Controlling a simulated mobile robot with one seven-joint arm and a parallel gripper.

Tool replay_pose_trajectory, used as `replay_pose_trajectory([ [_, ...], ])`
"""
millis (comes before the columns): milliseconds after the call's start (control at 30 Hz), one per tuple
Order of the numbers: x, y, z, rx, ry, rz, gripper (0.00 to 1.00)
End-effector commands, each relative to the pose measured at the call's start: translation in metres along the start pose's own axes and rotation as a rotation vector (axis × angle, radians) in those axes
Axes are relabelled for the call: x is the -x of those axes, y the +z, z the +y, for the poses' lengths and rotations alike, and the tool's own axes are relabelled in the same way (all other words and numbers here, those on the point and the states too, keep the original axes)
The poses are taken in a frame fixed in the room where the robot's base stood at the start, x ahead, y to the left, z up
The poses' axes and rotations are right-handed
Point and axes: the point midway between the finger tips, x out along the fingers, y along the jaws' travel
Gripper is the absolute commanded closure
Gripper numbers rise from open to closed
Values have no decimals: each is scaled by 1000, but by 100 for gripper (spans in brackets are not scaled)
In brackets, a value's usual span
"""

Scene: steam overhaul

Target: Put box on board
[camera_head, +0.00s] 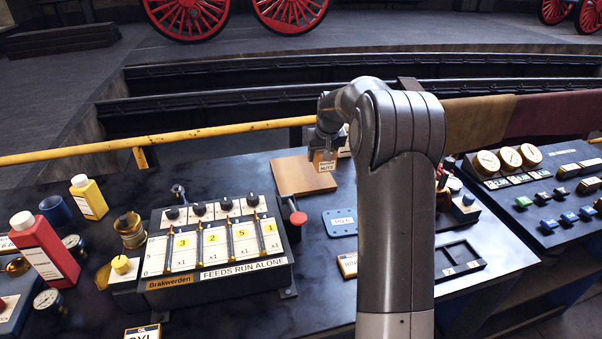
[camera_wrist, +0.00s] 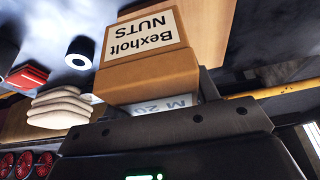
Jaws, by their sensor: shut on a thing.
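The box (camera_head: 325,162) is a small brown carton with a pale label. In the wrist view the box (camera_wrist: 148,78) reads "Bexholt NUTS", upside down, and a pale patch reads "M 20". My gripper (camera_head: 328,143) is shut on the box, and its dark body fills the bottom of the wrist view. The board (camera_head: 298,177) is a flat wooden square on the dark bench. The box shows at the board's right side; I cannot tell whether it touches it. The board also shows beyond the box in the wrist view (camera_wrist: 212,32).
A control panel (camera_head: 215,245) with sliders and a red-knobbed lever (camera_head: 298,217) stands in front of the board. A blue plate (camera_head: 341,222) lies to the right. A yellow rail (camera_head: 220,131) runs behind the bench. My arm hides part of the bench.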

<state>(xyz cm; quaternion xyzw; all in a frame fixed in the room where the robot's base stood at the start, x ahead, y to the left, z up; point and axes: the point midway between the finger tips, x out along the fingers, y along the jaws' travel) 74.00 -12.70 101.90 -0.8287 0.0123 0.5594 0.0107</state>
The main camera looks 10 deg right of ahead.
Motion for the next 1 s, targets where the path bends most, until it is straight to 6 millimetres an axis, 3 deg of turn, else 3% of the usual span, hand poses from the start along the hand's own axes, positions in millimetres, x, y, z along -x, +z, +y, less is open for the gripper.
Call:
replay_pose_trajectory([
  [100,6,4,19,16,-5,8,79],
  [267,5,6,25,32,-9,11,79],
  [700,-63,-18,-48,36,-10,9,79],
  [1000,-84,-26,-69,31,-8,11,79],
])
